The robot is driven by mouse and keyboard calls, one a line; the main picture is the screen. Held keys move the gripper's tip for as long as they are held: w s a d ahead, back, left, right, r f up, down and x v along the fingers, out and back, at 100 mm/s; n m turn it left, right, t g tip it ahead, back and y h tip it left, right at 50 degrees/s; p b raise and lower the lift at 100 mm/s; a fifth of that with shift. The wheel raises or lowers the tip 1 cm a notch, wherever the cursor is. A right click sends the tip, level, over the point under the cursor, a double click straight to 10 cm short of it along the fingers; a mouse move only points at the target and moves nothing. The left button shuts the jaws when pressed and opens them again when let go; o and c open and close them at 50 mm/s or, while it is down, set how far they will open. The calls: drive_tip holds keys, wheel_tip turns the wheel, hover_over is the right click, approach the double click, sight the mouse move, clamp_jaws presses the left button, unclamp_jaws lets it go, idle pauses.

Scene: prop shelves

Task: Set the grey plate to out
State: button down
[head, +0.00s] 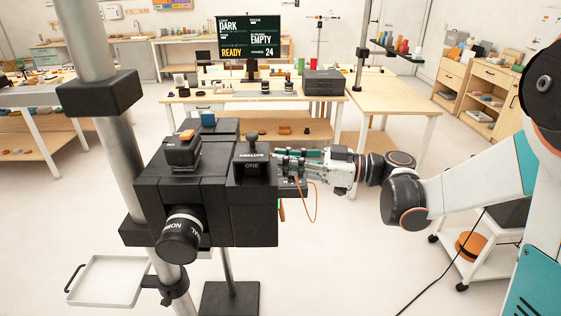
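A large black camera-like device (180,205) is mounted on a stand in the foreground. Its lens barrel points toward the lower left, and a recessed panel is marked BATTERY and ONE. A small grey flat part (291,187) sticks out from its right side; it is small and partly covered, and I cannot tell for sure that it is the grey plate. My gripper (287,165) reaches in from the right, with its fingers at the device's right side, above that part. The fingertips are crowded against dark parts, so their opening and any contact are unclear.
A thin orange cable (314,205) loops below my gripper. Metal poles (112,150) stand left of and below the device, with a white tray (108,281) at lower left. A workbench (330,93) behind carries a screen (248,36) reading DARK, EMPTY and READY. A white cart (474,262) stands at right.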

drive_tip(key=d, duration=0.5)
drive_tip(key=shift+w+d+r, duration=0.1)
drive_tip(key=shift+d, duration=0.05)
drive_tip(key=c, duration=1.9)
unclamp_jaws()
drive_tip(key=shift+o, duration=0.7)
drive_tip(key=shift+w, duration=0.15)
drive_tip(key=v, duration=1.2)
